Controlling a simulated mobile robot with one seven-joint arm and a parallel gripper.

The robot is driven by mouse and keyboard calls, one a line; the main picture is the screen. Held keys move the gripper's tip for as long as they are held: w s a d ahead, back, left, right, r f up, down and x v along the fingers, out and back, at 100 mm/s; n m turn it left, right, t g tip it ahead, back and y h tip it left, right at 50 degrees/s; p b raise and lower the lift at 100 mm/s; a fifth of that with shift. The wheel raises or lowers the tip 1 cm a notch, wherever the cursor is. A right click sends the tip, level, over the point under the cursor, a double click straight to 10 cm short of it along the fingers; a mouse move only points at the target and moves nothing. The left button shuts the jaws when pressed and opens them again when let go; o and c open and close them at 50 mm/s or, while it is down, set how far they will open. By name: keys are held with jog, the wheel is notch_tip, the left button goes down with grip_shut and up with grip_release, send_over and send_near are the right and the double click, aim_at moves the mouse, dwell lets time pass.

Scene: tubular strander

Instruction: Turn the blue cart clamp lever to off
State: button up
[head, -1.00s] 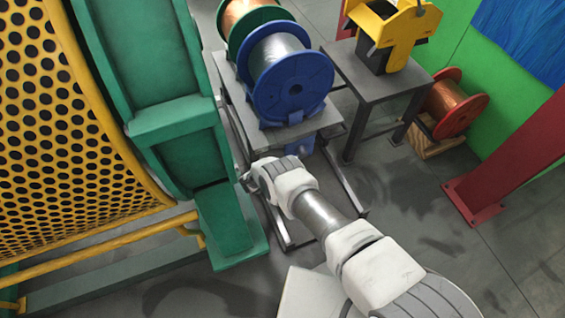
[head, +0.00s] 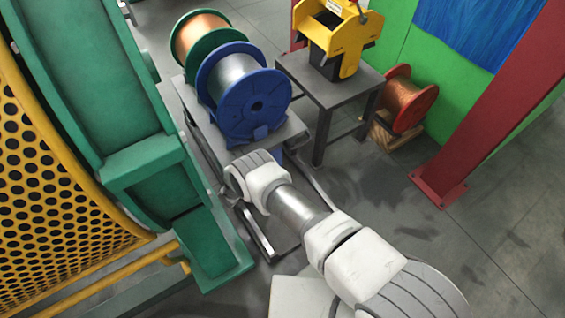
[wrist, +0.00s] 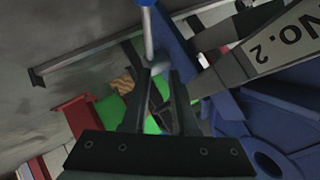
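In the wrist view a blue upright (wrist: 178,42) stands beside a thin metal rod (wrist: 148,32), which looks like the clamp lever. The rod comes down from the top edge to my gripper's fingertips. My gripper (wrist: 160,72) has its two dark fingers apart, with a gap between them. The rod's end is by the left fingertip; I cannot tell whether they touch. In the head view my arm hides the gripper and lever.
A green-flanged copper spool (head: 203,38) sits behind the blue one. A small grey table (head: 335,88) with a yellow device (head: 338,35) stands to the right. A red post (head: 480,110) is further right. The green machine frame (head: 150,165) is close on the left.

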jog(key=d+r+p, duration=0.4)
jog(key=d+r, duration=0.1)
jog(key=d, duration=0.4)
jog(key=shift+s+d+r, duration=0.2)
jog(key=shift+d+r, duration=0.05)
jog(key=shift+r, duration=0.15)
